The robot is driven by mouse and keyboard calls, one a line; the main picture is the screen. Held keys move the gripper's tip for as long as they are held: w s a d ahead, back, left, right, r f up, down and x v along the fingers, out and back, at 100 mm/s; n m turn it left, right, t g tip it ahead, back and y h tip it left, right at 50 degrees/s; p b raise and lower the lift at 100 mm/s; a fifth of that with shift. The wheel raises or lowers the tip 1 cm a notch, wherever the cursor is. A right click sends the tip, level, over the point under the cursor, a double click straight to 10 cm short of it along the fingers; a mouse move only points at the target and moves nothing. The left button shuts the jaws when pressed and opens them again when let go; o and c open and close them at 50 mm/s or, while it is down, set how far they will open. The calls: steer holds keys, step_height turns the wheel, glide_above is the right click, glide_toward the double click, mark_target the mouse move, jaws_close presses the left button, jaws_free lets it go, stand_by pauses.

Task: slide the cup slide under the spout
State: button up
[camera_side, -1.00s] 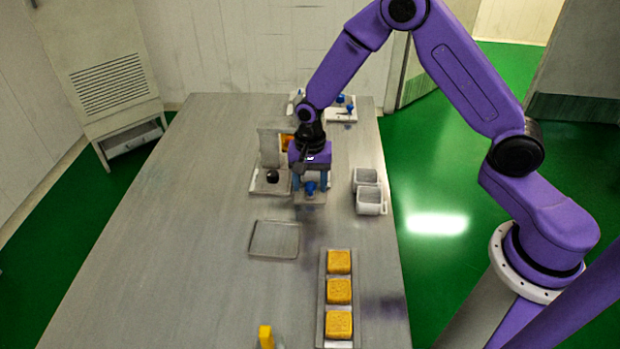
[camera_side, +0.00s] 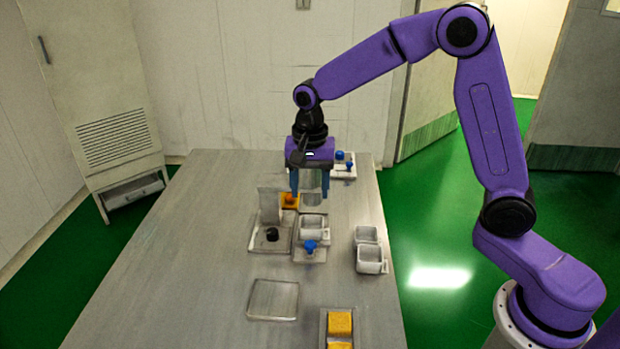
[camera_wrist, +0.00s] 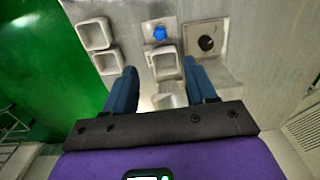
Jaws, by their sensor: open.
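The cup slide (camera_side: 300,258) is a flat grey plate with a blue knob (camera_side: 310,246) at its near end. A square pale cup (camera_side: 312,225) sits just behind the knob; the knob (camera_wrist: 160,33) and cup (camera_wrist: 168,68) also show in the wrist view. My gripper (camera_side: 311,194) is open above and behind the cup, its blue fingers apart and clear of the knob. A pale grey shape (camera_side: 311,182) shows between the fingers; I cannot tell whether it is the spout.
Left of the slide is a plate with a black knob (camera_side: 272,235) and an upright grey panel (camera_side: 269,205). Two pale cups (camera_side: 368,262) stand to the right. A shallow tray (camera_side: 273,300) and yellow blocks (camera_side: 340,323) lie nearer. The left table is clear.

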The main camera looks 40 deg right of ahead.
mark_target(308, 250)
steer(key=shift+r, duration=0.85)
